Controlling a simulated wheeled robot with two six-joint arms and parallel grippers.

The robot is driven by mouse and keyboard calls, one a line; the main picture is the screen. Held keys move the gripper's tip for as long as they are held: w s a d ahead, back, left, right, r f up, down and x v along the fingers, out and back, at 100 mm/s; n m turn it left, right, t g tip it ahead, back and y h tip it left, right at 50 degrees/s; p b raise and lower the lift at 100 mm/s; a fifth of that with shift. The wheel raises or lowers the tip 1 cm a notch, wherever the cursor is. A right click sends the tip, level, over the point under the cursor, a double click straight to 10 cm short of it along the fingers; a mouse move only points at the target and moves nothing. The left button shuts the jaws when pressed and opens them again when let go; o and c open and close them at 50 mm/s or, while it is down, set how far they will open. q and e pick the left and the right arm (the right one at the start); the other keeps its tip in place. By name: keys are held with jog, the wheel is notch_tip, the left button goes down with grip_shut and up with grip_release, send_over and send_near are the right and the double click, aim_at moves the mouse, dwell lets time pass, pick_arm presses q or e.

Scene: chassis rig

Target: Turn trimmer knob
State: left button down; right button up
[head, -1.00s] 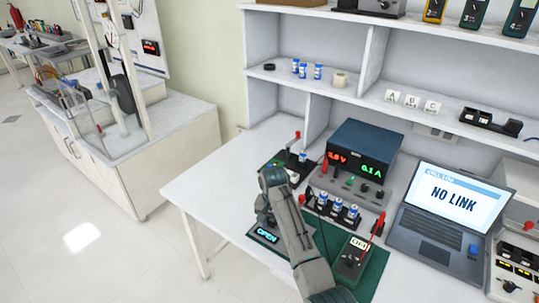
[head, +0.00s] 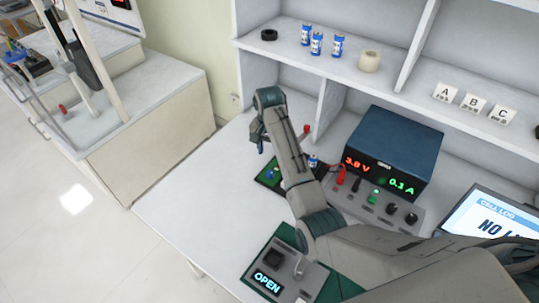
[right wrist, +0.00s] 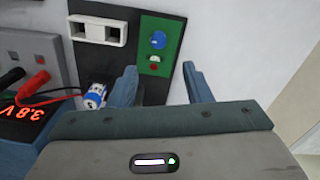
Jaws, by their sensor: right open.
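The trimmer knob is a small blue knob on a green board; it shows in the right wrist view (right wrist: 158,40) and in the head view (head: 270,174). A red part sits just below it on the board in the wrist view. My right gripper (head: 262,146) is above the board, pointing down. In the right wrist view its two fingers (right wrist: 160,78) are apart with nothing between them, and the knob lies beyond the tips, roughly in line with the gap. The knob is not touched. My left gripper is not in view.
A blue-and-white cell (right wrist: 95,96) lies close beside one finger. A power supply (head: 385,150) with red and black leads stands to the right. A panel reading OPEN (head: 268,283) is nearer the front. The bench (head: 185,200) left of the board is clear.

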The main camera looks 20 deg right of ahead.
aim_at(270, 172)
jog(key=shift+s+f+p, duration=0.3)
jog(key=shift+s+f, duration=0.05)
jog(key=shift+f, duration=0.35)
notch_tip(270, 172, down, 3)
jog(key=shift+s+f+p, duration=0.1)
jog(key=shift+s+p, duration=0.05)
jog(key=shift+p, duration=0.2)
jog(key=f, duration=0.5)
jog(key=shift+w+p, duration=0.2)
jog(key=shift+p, duration=0.1)
jog(key=shift+f, duration=0.35)
jog(key=shift+c, duration=0.9)
jog(key=c, duration=0.7)
grip_shut()
jog(key=shift+r+n+p, duration=0.3)
jog(key=shift+n+p, duration=0.1)
jog(key=shift+p, duration=0.35)
jog(key=shift+f+n+p, duration=0.1)
jog(key=shift+n+p, duration=0.4)
jog(key=shift+n, duration=0.2)
jog(key=shift+f, duration=0.2)
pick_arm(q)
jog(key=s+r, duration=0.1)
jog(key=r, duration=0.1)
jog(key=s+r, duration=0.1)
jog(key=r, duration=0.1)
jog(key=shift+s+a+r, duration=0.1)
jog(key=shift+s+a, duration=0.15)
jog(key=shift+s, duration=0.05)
